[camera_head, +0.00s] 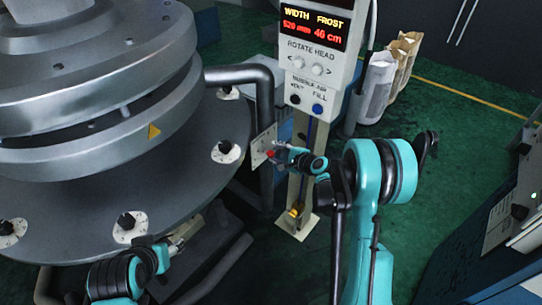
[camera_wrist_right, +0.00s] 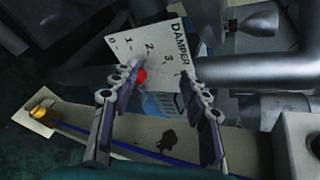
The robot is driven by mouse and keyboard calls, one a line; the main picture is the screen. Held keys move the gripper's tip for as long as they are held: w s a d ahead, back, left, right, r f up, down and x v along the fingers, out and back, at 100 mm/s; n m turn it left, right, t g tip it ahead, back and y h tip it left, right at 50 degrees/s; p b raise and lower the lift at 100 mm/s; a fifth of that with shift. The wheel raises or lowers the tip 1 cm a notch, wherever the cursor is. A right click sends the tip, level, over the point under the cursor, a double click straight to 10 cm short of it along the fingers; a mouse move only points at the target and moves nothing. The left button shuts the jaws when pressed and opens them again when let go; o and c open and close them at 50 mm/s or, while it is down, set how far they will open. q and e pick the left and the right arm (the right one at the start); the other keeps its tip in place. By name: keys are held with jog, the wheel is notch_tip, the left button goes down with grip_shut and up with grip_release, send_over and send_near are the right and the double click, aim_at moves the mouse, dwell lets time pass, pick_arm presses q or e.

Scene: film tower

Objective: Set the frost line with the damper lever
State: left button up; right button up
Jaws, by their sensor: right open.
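The damper lever shows as a red knob (camera_head: 270,154) on a pale plate (camera_head: 258,158) beside a bent dark pipe. In the right wrist view the plate (camera_wrist_right: 122,38) reads "DAMPER" with a numbered scale, and the red knob (camera_wrist_right: 141,76) sits close to the left finger, below the numbers. My right gripper (camera_head: 279,151) is open at the plate; its fingers (camera_wrist_right: 160,73) stand either side of the knob, not closed on it. The display (camera_head: 312,27) reads width 520 mm and frost 46 cm. My left gripper (camera_head: 184,237) is low by the round plate, its jaws unclear.
A large metal ring assembly (camera_head: 100,135) and its round plate with black knobs fill the left. The control post has rotate and bubble-air buttons (camera_head: 318,108). Pale sacks (camera_head: 377,88) stand behind it. A cabinet (camera_head: 505,215) is at right; green floor lies between.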

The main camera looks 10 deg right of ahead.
aim_at(273, 156)
jog(key=w+f+m, duration=0.1)
jog(key=w+f, duration=0.1)
jog(key=f, duration=0.1)
jog(key=w+f+m+t+b, duration=0.1)
jog(key=w+f+m, duration=0.1)
jog(key=w+f, duration=0.1)
jog(key=w+f+m+b, duration=0.1)
jog(key=w+f, duration=0.2)
jog(key=f, duration=0.1)
jog(key=shift+d+f+m+t, duration=0.1)
jog(key=shift+d+m+t, duration=0.1)
jog(key=shift+m+t, duration=0.1)
jog(key=shift+w+a+b, duration=0.25)
jog(key=shift+w+b, duration=0.15)
jog(key=shift+w, duration=0.3)
grip_shut()
jog(key=shift+w+f, duration=0.1)
